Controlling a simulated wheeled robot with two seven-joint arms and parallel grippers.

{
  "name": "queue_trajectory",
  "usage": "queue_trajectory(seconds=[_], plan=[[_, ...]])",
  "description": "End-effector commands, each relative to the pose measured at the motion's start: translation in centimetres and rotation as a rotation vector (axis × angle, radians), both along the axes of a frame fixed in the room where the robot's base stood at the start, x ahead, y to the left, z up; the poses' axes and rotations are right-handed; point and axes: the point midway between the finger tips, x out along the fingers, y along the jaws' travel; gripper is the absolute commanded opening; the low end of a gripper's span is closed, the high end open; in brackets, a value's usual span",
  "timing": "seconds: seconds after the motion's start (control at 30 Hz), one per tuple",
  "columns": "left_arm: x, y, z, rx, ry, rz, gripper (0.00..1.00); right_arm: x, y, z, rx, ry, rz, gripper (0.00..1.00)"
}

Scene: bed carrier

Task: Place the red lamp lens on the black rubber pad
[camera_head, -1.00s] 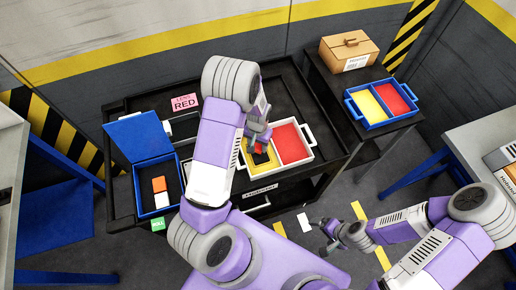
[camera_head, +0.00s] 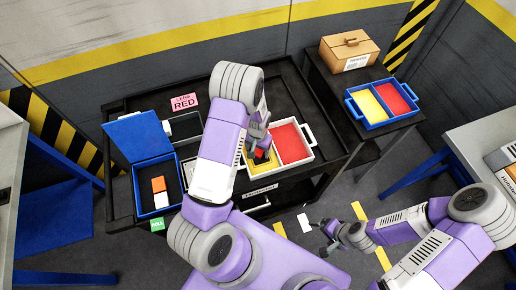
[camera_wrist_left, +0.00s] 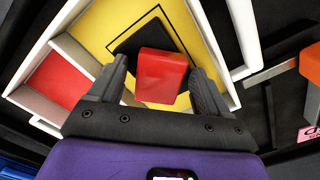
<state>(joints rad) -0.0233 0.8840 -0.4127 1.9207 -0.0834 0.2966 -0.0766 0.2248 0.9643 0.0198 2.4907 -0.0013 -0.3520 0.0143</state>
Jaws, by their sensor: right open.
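The red lamp lens (camera_wrist_left: 162,75) shows between the two fingers of my left gripper (camera_wrist_left: 160,75) in the left wrist view. The black rubber pad (camera_wrist_left: 133,40) lies on the yellow compartment floor, partly hidden behind the lens. Whether the fingers touch the lens, or the lens touches the pad, is unclear. In the head view my left gripper (camera_head: 256,138) is low over the yellow side of the white tray, with the lens (camera_head: 262,155) just below it. My right gripper (camera_head: 328,238) is open and empty, out over the floor.
The white tray's red compartment (camera_head: 291,144) is empty. A blue open box (camera_head: 150,203) with an orange and white block stands left. A pink label (camera_head: 184,102) lies behind. A blue tray (camera_head: 385,121) and cardboard box (camera_head: 348,52) sit on the right stand.

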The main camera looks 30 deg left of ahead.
Motion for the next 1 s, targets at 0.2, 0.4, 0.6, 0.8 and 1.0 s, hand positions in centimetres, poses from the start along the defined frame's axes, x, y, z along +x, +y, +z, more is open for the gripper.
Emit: queue_trajectory(seconds=[0.2,0.4,0.6,0.8,1.0], plan=[[0.0,0.0,0.2,0.000,0.000,0.000,0.78,0.0,0.0,0.2,0.000,0.000,0.000,0.97],[0.1,0.0,3.0,0.000,-0.005,-0.001,0.78,0.0,0.0,0.6,0.000,0.000,0.000,0.97],[0.1,0.0,7.5,-0.001,-0.006,0.000,0.78,0.0,0.0,1.0,0.000,0.000,0.000,0.97],[0.1,0.0,11.0,0.000,-0.004,-0.001,0.78,0.0,0.0,1.2,0.000,0.000,0.000,0.97],[0.0,0.0,12.3,0.000,-0.001,0.001,0.78,0.0,0.0,1.3,0.000,0.000,0.000,0.97]])
